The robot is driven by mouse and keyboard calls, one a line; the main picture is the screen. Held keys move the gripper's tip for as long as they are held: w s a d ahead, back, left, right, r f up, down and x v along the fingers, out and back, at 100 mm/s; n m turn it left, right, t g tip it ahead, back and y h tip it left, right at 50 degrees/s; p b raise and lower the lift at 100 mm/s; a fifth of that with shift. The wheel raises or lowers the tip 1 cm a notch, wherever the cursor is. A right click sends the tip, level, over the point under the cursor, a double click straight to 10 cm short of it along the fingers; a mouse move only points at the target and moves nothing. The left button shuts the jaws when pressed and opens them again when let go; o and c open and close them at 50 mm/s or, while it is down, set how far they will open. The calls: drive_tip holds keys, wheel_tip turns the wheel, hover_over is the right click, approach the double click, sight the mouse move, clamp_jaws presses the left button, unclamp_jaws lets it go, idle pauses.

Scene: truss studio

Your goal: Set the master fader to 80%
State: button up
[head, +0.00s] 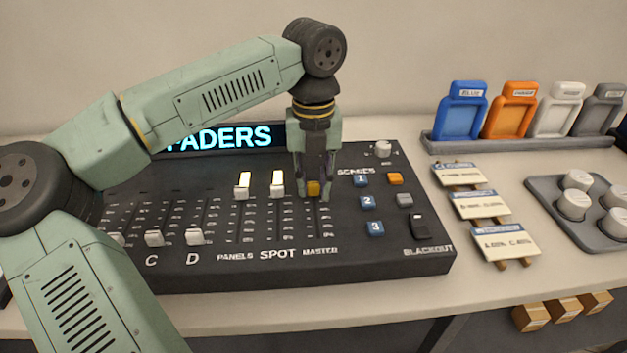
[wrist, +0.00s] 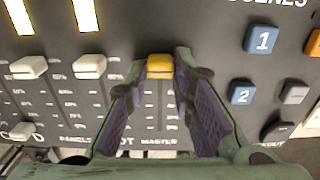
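The master fader's yellow cap (head: 313,188) stands on the dark mixing console (head: 250,262), above the MASTER label. The cap (wrist: 160,66) also shows in the wrist view, with its slot running below it. Its tick figures are too small to read. My gripper (head: 314,190) points down with one finger on each side of the cap. In the wrist view my gripper (wrist: 161,68) has its fingertips close beside the cap, with slight gaps, so it looks open around it. The area just above the cap is partly hidden by my gripper in the head view.
White caps of the SPOT fader (head: 278,191) and PANELS fader (head: 243,193) stand to the left under lit bars. Blue scene buttons (head: 367,202) and a black BLACKOUT switch (head: 419,227) lie to the right. Cards (head: 480,205) and a grey knob tray (head: 560,216) are farther right.

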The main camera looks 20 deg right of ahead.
clamp_jaws()
idle(0.3)
drive_tip(key=shift+s, duration=0.1)
drive_tip(key=shift+s+a+f+b, duration=0.2)
drive_tip(key=shift+s+a+b, duration=0.05)
drive_tip(key=shift+s+b, duration=0.55)
drive_tip(key=shift+s+r, duration=0.1)
drive_tip(key=shift+r, duration=0.05)
drive_tip(key=o, duration=0.5)
unclamp_jaws()
drive_tip(key=shift+r, duration=0.15)
